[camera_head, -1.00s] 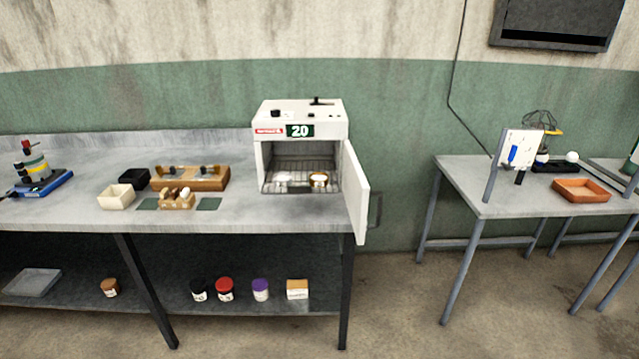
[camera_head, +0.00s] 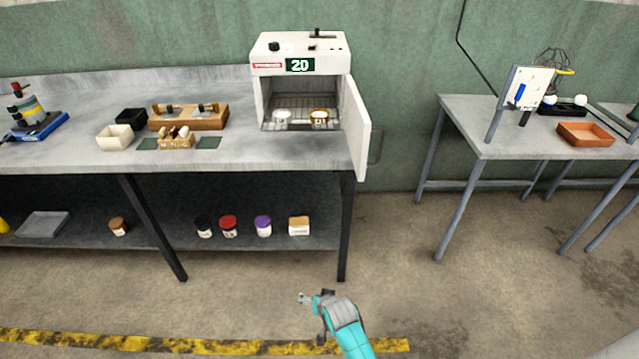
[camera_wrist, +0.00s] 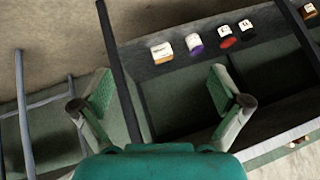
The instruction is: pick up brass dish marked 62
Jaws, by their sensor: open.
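A brass dish (camera_head: 319,117) sits on the wire rack inside the white oven marked 20 (camera_head: 300,47), right of a pale, silvery dish (camera_head: 282,117). The number on the brass dish is too small to read. The oven door (camera_head: 357,127) stands open, swung out on the right side. My gripper (camera_head: 304,298) is low in front of the bench, well away from the oven. In the wrist view my gripper (camera_wrist: 160,95) has its fingers spread apart with nothing between them.
The grey bench (camera_head: 250,150) holds a wooden rack (camera_head: 188,123), a cream box (camera_head: 115,137) and a black box (camera_head: 131,118). Several lidded jars and a small box (camera_head: 299,226) stand on the lower shelf. The floor in front is clear. A second table (camera_head: 480,145) stands right.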

